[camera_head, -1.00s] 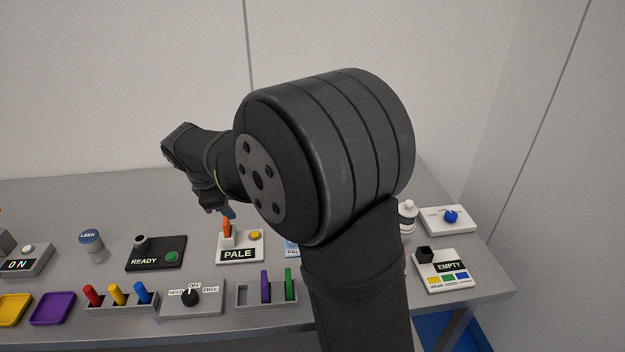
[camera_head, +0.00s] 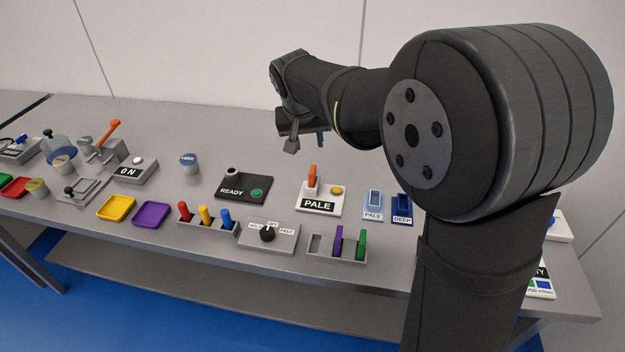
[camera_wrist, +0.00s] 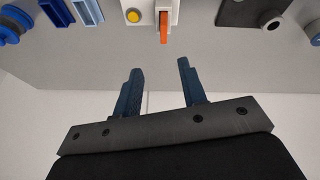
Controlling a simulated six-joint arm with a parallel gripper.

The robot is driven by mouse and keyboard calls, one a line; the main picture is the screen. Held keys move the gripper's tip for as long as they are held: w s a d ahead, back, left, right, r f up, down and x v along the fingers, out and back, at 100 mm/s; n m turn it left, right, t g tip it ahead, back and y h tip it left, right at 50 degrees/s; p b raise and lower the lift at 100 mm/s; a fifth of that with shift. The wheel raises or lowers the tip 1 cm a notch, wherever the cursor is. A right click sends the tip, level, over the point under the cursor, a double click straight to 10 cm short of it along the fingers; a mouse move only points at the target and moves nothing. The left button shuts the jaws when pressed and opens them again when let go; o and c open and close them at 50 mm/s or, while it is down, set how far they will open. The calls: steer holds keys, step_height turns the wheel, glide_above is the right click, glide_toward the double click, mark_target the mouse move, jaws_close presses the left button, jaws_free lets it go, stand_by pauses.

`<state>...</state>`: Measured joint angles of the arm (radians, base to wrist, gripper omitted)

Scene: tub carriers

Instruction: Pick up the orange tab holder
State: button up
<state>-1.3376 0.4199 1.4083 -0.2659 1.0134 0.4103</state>
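An upright orange tab (camera_head: 312,175) stands in a white holder block on the white panel marked PALE (camera_head: 330,207). In the wrist view the orange tab (camera_wrist: 163,27) is at the top, with a yellow button to its left. My gripper (camera_head: 306,146) is above and behind the panel in the head view. In the wrist view my gripper (camera_wrist: 157,84) has its two blue fingers well apart, with nothing between them. The fingertips are apart from the orange tab.
A grey rack (camera_head: 325,252) holds a purple and a green tab, with an empty slot at its left. The READY box (camera_head: 232,192) is left of the panel. Blue PALE and DEEP bins (camera_head: 402,209) are to its right. The table behind the panel is mostly clear.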

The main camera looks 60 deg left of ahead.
steer(key=m, duration=0.2)
glide_toward(312, 170)
steer(key=shift+m, duration=0.4)
steer(key=x, duration=0.5)
steer(key=shift+w+a+f, duration=0.1)
steer(key=shift+a+f, duration=0.1)
steer(key=shift+f, duration=0.1)
steer(key=shift+x, duration=2.7)
steer(key=shift+d, duration=0.1)
jaws_close()
